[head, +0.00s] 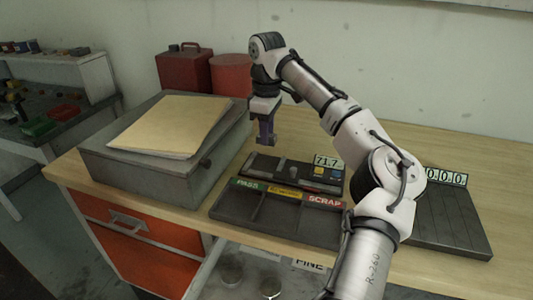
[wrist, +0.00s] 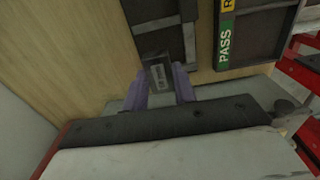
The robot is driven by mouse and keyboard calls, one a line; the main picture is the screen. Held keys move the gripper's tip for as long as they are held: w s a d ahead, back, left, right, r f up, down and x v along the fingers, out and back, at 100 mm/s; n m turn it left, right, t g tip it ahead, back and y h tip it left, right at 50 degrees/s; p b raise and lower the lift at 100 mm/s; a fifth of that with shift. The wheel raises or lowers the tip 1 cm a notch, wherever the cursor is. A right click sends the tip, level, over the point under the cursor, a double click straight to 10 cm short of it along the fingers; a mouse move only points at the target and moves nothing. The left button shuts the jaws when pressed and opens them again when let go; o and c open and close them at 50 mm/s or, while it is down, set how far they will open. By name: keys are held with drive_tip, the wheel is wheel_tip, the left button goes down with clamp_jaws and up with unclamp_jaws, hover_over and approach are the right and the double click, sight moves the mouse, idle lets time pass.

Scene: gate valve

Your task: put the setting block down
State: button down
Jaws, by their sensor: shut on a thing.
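My gripper (head: 267,138) hangs pointing down above the bench, near the left end of a dark gauge fixture (head: 290,172). Its two purple fingers, also in the wrist view (wrist: 160,90), are shut on a small dark grey block with a pale marked label, the setting block (wrist: 158,73). In the wrist view the block's end lies close to the fixture's edge. I cannot tell whether it touches anything below. In the head view the fingers mostly hide the block.
A dark tray labelled PASS and SCRAP (head: 283,210) lies in front of the fixture. A grey box (head: 140,170) with a folder (head: 180,125) on it stands left. A readout shows 71.7 (head: 327,162). A ribbed dark plate (head: 450,222) is right. Bare bench lies behind the fixture.

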sight(267, 164)
drive_tip(key=shift+f+p, duration=0.45)
drive_tip(key=shift+f, duration=2.95)
drive_tip(key=shift+f, duration=0.1)
drive_tip(key=c, duration=1.1)
unclamp_jaws()
wheel_tip(267, 164, up, 12)
drive_tip(key=shift+r+b, duration=0.1)
drive_tip(key=shift+b, duration=0.65)
